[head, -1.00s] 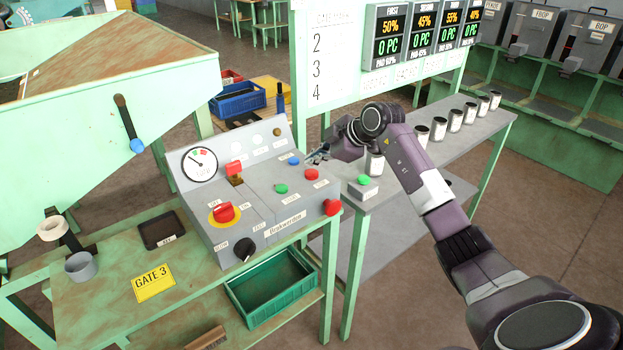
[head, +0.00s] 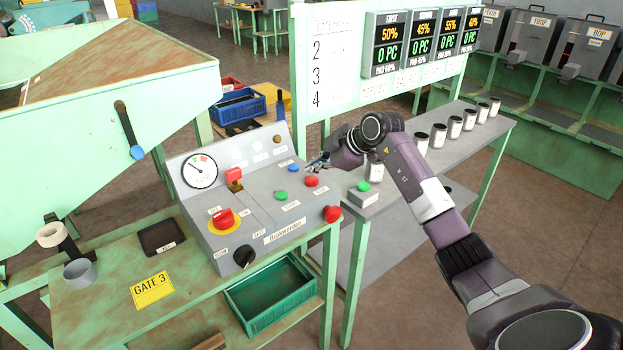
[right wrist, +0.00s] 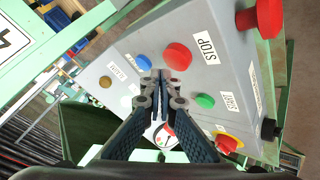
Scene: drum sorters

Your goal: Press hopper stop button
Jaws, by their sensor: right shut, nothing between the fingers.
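The grey control panel (head: 262,240) has a small red button (head: 312,181), which in the right wrist view (right wrist: 178,57) has a STOP label (right wrist: 205,48) beside it. A green button (head: 281,195) with a START label and a blue button (head: 293,168) are close by. My right gripper (head: 316,164) is at the panel's upper right edge. In the right wrist view its fingertips (right wrist: 160,74) are shut and empty, seen between the blue and red buttons. I cannot tell whether they touch the panel. My left gripper is not in view.
A larger red button (head: 332,213) is at the panel's right end. A red knob on yellow (head: 223,219) and a black knob (head: 244,257) are at its left. A green-topped box (head: 363,194) and several cans stand on the bench to the right.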

